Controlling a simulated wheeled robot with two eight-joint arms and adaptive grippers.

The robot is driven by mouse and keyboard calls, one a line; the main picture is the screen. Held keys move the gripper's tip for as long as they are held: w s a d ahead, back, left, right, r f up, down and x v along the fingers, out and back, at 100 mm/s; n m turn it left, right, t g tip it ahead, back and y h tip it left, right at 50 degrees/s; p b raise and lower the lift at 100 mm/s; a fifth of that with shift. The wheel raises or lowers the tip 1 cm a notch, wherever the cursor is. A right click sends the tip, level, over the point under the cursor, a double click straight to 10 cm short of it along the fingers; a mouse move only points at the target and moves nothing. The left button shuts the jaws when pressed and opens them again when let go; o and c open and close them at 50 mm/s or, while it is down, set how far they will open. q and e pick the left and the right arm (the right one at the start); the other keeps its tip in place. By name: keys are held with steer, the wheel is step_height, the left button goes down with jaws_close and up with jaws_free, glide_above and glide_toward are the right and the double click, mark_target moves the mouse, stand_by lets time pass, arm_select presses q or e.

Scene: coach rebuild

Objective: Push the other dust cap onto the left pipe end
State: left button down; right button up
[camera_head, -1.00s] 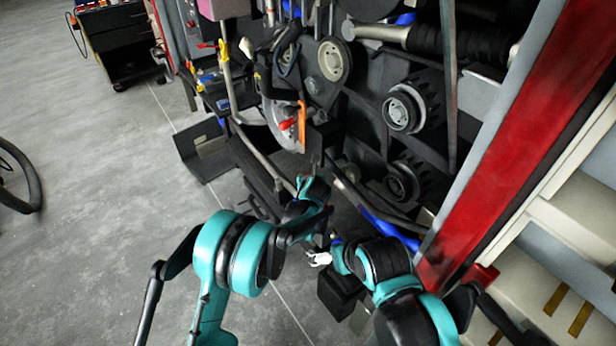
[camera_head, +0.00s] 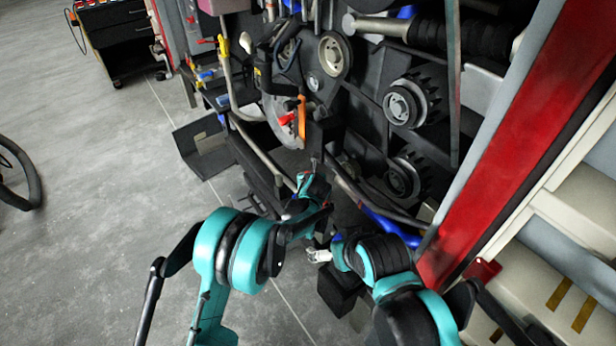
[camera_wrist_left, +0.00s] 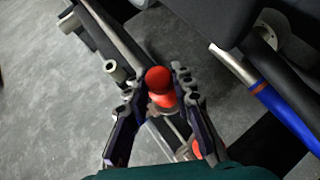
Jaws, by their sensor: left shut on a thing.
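A red dust cap (camera_wrist_left: 158,80) with a rounded top sits between the fingers of my left gripper (camera_wrist_left: 158,97) in the left wrist view. The gripper is shut on it. A pale, short pipe stub (camera_wrist_left: 116,70) lies just left of the fingers, apart from the cap. A silver pipe end with a blue sleeve (camera_wrist_left: 258,86) lies to the right, also apart. A second red piece (camera_wrist_left: 196,149) shows low between the fingers, partly hidden. In the head view my left gripper (camera_head: 308,182) is by the machine's lower edge. My right gripper (camera_head: 318,255) has pale fingers; their opening is unclear.
The dark machine with pulleys (camera_head: 402,104) fills the upper middle of the head view. A red and grey frame post (camera_head: 510,140) stands right of my right arm.

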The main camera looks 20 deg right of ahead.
arm_select(q)
steer(key=shift+f, duration=0.1)
steer(key=shift+f+b, duration=0.3)
steer(key=shift+b, duration=0.1)
steer(key=shift+f, duration=0.15)
stand_by(0.3)
steer(key=shift+f+b, duration=0.5)
steer(key=shift+b, duration=0.05)
steer(key=shift+f, duration=0.55)
steer(key=shift+f, duration=0.5)
stand_by(0.4)
steer(key=c, duration=0.8)
jaws_free()
